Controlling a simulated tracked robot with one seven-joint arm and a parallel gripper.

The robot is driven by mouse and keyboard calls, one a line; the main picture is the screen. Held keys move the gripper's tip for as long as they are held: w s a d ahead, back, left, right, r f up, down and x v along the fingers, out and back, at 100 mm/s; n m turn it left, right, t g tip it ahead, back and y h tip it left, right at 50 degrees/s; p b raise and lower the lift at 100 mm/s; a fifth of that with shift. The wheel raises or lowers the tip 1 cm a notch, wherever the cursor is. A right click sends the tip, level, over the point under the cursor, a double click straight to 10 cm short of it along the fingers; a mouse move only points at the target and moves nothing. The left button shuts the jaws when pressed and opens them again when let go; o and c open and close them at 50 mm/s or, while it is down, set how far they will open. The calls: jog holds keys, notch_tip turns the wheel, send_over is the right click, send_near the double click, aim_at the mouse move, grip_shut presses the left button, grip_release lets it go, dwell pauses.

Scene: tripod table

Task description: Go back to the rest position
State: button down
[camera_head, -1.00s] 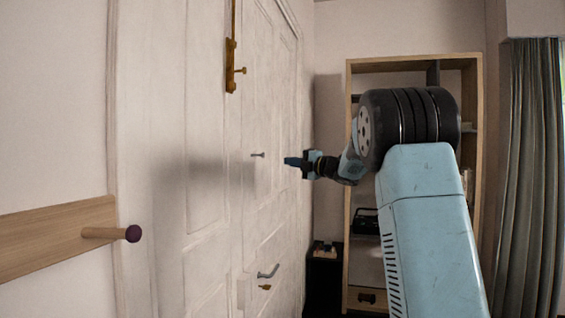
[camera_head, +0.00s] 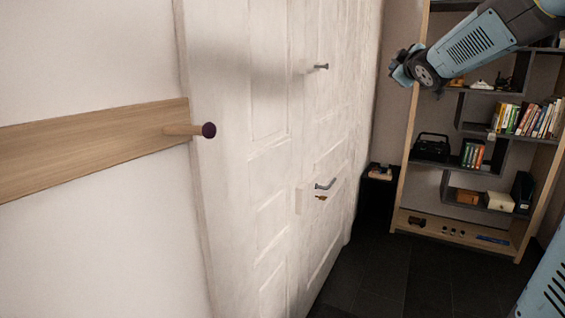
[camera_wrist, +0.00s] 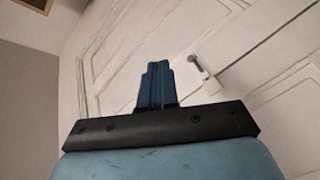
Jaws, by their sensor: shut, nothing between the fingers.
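My gripper (camera_wrist: 157,85) shows in the wrist view with its two blue fingers together and nothing between them. In the head view my gripper (camera_head: 397,68) is at the upper right, small and partly hidden by its own wrist, in front of the shelf and to the right of the white door (camera_head: 270,180). It is clear of the door. The door also fills much of the wrist view (camera_wrist: 130,45), with its handle (camera_wrist: 196,64) beyond the fingers and to their right.
A wooden rail with a dark-tipped peg (camera_head: 190,130) is on the left wall. The door has a small knob (camera_head: 321,66) and a lever handle (camera_head: 325,184). A bookshelf (camera_head: 402,170) with books and a black radio (camera_head: 432,148) stands at the right. The dark floor (camera_head: 385,275) before it is clear.

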jog(key=s+a+f+m+g, duration=0.2)
jog(key=s+f, duration=0.6)
jog(key=s, duration=0.4)
jog(key=s+a+f+m+g, duration=0.3)
jog(key=s+f+m+g, duration=0.2)
jog(key=s+f, duration=0.3)
jog(key=s+a+f+m+g, duration=0.2)
jog(key=s+f, duration=0.6)
jog(key=s, duration=0.8)
jog(key=m+g, duration=0.2)
jog(key=shift+s+a+g, duration=0.35)
jog(key=shift+a+g, duration=0.05)
jog(key=c, duration=1.9)
grip_release()
